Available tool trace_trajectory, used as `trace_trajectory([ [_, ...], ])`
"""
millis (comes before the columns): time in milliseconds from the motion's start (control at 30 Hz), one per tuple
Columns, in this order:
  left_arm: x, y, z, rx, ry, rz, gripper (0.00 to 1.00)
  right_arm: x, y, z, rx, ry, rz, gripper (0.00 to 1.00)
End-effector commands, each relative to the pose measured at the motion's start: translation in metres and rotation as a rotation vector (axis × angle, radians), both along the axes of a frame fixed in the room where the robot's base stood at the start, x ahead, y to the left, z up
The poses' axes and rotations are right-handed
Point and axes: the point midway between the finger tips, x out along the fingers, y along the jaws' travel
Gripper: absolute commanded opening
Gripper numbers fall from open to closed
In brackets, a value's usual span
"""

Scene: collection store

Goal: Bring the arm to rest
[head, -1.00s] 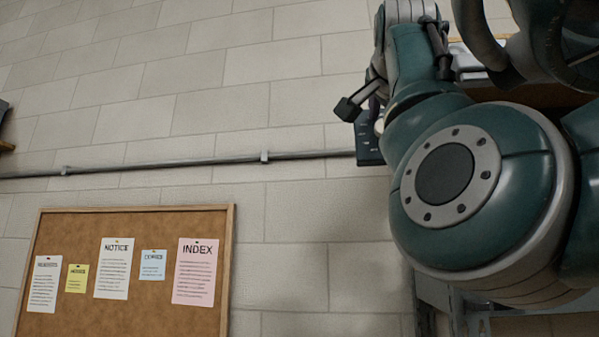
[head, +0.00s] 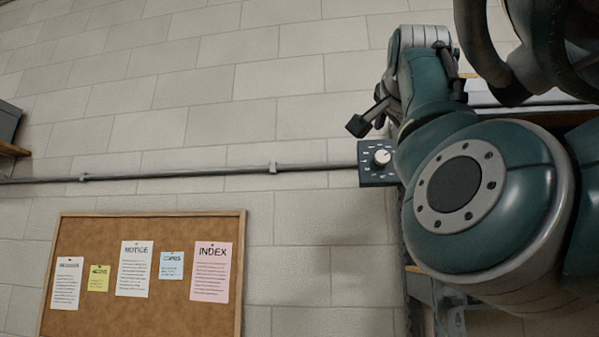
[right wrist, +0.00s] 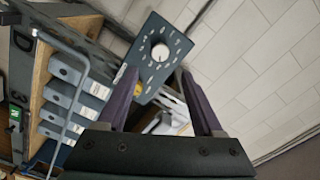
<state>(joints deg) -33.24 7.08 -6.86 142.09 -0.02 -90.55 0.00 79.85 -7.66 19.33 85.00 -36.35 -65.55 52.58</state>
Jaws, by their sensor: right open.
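My right arm fills the right side of the head view. Its gripper (head: 369,121) shows small at the arm's far end, up and left of a dark dial panel (head: 366,179) on the wall. In the right wrist view the two purple-grey fingers of the gripper (right wrist: 158,74) stand apart with nothing held between them. The dial panel also shows there (right wrist: 139,70), beyond the fingertips, with a round white knob (right wrist: 160,52); the gripper looks clear of it. My left gripper is not in view.
A cork board (head: 150,230) with several pinned notices hangs on the block wall at lower left. A pipe (head: 220,172) runs along the wall to the panel. Shelving with several grey labelled boxes (right wrist: 62,72) stands at left in the right wrist view. The upper wall is bare.

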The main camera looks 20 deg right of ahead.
Motion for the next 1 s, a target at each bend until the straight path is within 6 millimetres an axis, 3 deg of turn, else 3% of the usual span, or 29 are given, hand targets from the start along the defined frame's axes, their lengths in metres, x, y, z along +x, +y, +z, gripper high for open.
trace_trajectory([
  [500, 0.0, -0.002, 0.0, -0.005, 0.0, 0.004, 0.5, 0.0, 0.0, -0.001, -0.001, 0.001, 0.0, 0.68],
  [633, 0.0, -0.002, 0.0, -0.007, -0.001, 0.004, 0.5, 0.004, 0.0, -0.022, -0.023, 0.048, 0.003, 0.68],
  [767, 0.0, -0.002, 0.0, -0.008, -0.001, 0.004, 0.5, 0.009, 0.003, -0.092, -0.098, 0.199, 0.024, 0.68],
  [867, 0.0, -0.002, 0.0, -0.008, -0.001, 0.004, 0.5, 0.005, 0.01, -0.167, -0.19, 0.368, 0.069, 0.68],
  [1000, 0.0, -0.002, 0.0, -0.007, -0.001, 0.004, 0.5, -0.02, 0.028, -0.269, -0.331, 0.607, 0.179, 0.68],
])
